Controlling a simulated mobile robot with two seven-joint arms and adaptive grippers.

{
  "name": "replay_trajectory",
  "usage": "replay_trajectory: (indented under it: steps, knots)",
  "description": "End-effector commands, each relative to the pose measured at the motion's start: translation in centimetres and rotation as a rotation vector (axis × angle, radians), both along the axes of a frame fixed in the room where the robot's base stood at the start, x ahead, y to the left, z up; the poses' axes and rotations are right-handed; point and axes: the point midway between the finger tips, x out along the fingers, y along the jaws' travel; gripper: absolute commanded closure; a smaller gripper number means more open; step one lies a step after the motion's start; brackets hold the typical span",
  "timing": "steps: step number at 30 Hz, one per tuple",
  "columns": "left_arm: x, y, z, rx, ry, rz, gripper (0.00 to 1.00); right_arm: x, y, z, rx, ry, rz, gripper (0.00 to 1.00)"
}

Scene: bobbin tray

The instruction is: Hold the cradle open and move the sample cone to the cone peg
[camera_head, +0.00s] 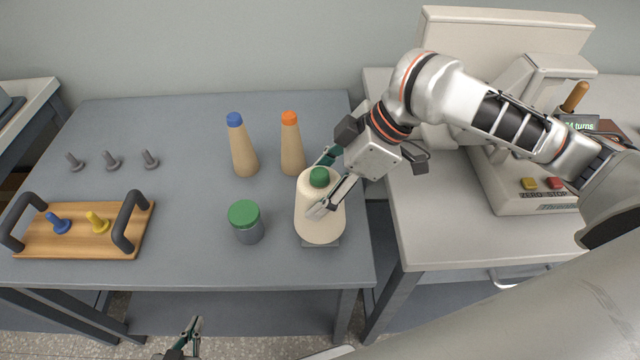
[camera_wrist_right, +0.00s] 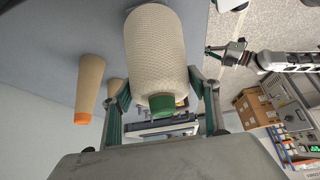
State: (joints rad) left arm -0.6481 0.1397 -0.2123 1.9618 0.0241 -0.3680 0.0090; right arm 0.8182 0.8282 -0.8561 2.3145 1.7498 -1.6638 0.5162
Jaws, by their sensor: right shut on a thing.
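The sample cone (camera_head: 318,222) is a cream yarn cone with a green tip. It stands upright at the table's right edge, over a small grey base plate (camera_head: 322,243); whether it rests on it is hidden. My right gripper (camera_head: 327,184) is shut on the cone near its top, one finger on each side. The cone (camera_wrist_right: 155,45) fills the middle of the right wrist view between the fingers. My left gripper (camera_head: 190,337) is low at the front of the table, empty and apparently open. No peg shows under the cone. I cannot make out the cradle for sure.
Two tan cones, blue-tipped (camera_head: 243,150) and orange-tipped (camera_head: 291,150), stand behind the sample cone. A green-lidded jar (camera_head: 246,222) is left of it. A wooden tray (camera_head: 80,243) with bobbins and several grey pegs (camera_head: 112,160) are at left. A machine (camera_head: 510,190) stands right.

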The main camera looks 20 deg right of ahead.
Motion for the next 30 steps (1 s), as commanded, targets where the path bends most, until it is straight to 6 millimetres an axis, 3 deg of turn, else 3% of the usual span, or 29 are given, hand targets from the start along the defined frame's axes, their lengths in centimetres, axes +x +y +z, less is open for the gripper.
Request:
replay_trajectory:
  steps: [30]
  knots:
    - [0.3,0.0,1.7,0.000,-0.008,0.000,1.00,0.0,0.1,0.1,0.001,-0.001,-0.001,0.87]
